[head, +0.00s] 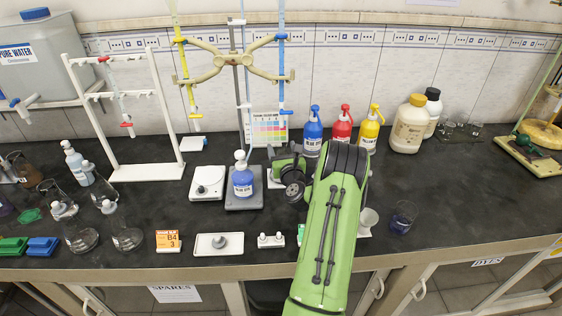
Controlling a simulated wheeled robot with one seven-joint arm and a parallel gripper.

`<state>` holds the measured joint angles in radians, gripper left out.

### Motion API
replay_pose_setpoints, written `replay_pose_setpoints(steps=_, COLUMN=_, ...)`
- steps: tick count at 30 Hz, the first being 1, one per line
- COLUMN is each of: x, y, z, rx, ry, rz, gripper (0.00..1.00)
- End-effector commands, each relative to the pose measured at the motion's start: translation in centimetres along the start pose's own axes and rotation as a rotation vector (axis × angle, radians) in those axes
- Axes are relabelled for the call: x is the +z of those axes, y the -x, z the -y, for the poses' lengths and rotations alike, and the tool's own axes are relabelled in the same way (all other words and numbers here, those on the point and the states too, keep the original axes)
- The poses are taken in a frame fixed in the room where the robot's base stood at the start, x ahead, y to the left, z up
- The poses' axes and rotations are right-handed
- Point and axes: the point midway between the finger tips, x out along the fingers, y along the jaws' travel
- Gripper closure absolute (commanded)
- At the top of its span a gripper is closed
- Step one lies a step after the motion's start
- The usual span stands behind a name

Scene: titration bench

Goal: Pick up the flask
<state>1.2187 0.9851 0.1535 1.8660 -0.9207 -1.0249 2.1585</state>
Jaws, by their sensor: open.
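Clear glass flasks (82,240) and (127,239) stand near the front left edge of the bench. I cannot tell which vessel is the task's flask. A blue bottle-like vessel with a white top (242,182) stands upright on a dark grey plate (245,203) under the burette stand. My gripper (280,163) is open, just right of this vessel and apart from it as far as I can see. My green arm reaches in from the front and hides part of the bench; the fingertips are small and partly hidden.
Burettes hang on the central stand (235,80) behind my gripper. Blue (313,130), red (341,128) and yellow (370,130) bottles stand behind my arm. A white rack (150,172) stands at left. A small dark beaker (402,218) is right of my arm. The right bench is mostly clear.

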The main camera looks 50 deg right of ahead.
Motion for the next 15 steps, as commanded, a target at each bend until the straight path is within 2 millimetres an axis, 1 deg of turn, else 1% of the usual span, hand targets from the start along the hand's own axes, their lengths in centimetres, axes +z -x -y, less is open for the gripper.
replay_pose_setpoints(steps=1, x=0.23, y=-0.64, z=-0.05, rx=0.001, ry=0.002, rz=0.001, gripper=0.31)
replay_pose_setpoints(steps=3, x=0.08, y=-1.13, z=0.03, rx=-0.001, ry=0.001, rz=0.0, gripper=0.31)
replay_pose_setpoints(steps=9, x=-0.14, y=-1.23, z=0.05, rx=-0.002, ry=-0.001, rz=-0.002, gripper=0.31)
replay_pose_setpoints(steps=11, x=-0.14, y=-1.22, z=0.05, rx=-0.001, ry=-0.001, rz=-0.002, gripper=0.39)
replay_pose_setpoints(steps=15, x=-0.12, y=-1.21, z=0.03, rx=-0.001, ry=0.0, rz=-0.002, gripper=0.6)
